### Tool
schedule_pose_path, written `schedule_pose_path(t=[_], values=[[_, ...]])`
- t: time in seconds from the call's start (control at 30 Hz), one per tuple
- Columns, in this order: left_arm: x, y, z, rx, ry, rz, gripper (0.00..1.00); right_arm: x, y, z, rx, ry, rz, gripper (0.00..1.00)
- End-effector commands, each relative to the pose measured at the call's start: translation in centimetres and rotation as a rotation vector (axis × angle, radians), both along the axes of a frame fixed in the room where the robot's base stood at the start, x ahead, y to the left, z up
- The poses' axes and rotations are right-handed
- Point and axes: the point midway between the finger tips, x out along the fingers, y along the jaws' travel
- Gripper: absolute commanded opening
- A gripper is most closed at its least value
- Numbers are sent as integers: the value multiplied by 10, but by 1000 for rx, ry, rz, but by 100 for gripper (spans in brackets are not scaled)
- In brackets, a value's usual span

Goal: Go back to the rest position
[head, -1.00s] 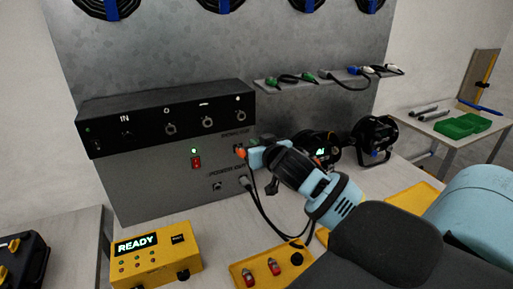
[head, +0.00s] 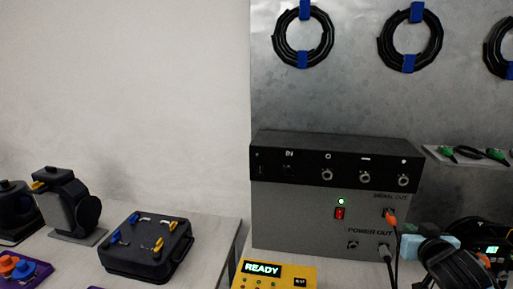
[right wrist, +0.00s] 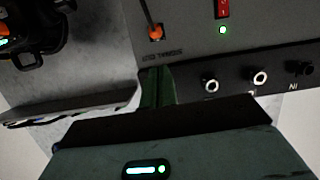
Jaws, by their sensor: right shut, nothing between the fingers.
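My right gripper (head: 412,247) is at the lower right in the head view, light blue and dark. It is shut and empty, just below and right of the orange plug (head: 392,220) at the SIGNAL OUT socket of the grey power box (head: 290,222). In the right wrist view its narrow fingers (right wrist: 157,86) point toward the panel; the orange plug (right wrist: 155,33) with its cable shows beyond them, apart from the fingertips. My left gripper is in neither view.
A black control unit (head: 335,150) tops the power box. A grey plug (head: 385,252) sits at POWER OUT. A yellow READY box (head: 275,273) stands in front. A black case (head: 147,247) and a lamp-like device (head: 68,207) are left. A cable shelf (head: 468,160) is right.

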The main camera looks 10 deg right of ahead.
Motion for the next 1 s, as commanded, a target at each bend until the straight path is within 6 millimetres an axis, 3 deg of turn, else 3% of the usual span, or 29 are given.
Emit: schedule_pose_path(t=[0.03, 0.17, 0.3, 0.5, 0.7, 0.9, 1.0], values=[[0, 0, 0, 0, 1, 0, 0, -10, 11, -24, 4, 54, 12, 0], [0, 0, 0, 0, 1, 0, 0, -48, 42, -89, -3, 227, 48, 0], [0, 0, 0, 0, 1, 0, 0, -104, 77, -153, -6, 429, 103, 0], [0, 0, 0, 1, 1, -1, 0, -199, 127, -218, 6, 707, 198, 0], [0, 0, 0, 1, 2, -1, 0, -274, 160, -245, 27, 903, 280, 0], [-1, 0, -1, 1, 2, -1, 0, -334, 185, -254, 58, 1052, 350, 0], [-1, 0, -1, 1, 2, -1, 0, -355, 194, -257, 70, 1099, 379, 0]])
